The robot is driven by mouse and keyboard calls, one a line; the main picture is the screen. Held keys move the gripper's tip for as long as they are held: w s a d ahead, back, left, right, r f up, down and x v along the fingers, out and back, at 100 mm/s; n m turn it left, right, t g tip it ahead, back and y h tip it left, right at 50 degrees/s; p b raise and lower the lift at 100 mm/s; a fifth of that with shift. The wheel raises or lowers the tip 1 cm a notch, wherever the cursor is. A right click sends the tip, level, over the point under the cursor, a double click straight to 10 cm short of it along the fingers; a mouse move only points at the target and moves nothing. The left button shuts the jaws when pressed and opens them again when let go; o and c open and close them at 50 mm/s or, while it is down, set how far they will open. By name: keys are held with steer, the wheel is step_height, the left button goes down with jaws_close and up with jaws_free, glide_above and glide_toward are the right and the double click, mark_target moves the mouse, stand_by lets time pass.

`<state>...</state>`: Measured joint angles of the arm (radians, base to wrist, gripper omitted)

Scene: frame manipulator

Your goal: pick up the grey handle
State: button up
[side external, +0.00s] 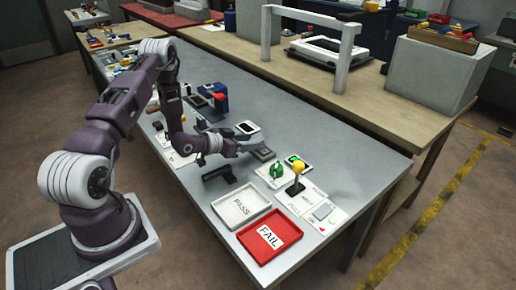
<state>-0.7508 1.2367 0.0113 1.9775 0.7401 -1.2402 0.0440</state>
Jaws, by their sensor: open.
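My gripper (247,147) is at the end of my purple and white arm, low over the grey metal table (345,150). It points to the right and looks open and empty. A small dark grey block (263,154) lies just right of the fingertips; I cannot tell whether they touch it. A dark, bar-shaped piece (220,175) lies on the table below and left of my gripper. I cannot tell for sure which of these is the grey handle; both are small in the side external view.
A white PASS tray (224,213) and a red FAIL tray (248,244) sit at the near end. A dark-screened box (247,128) is behind my gripper. The table's right side is clear.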

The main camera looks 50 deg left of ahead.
mark_target(258, 140)
steer(key=x, duration=0.4)
steer(key=shift+d, duration=0.25)
jaws_close()
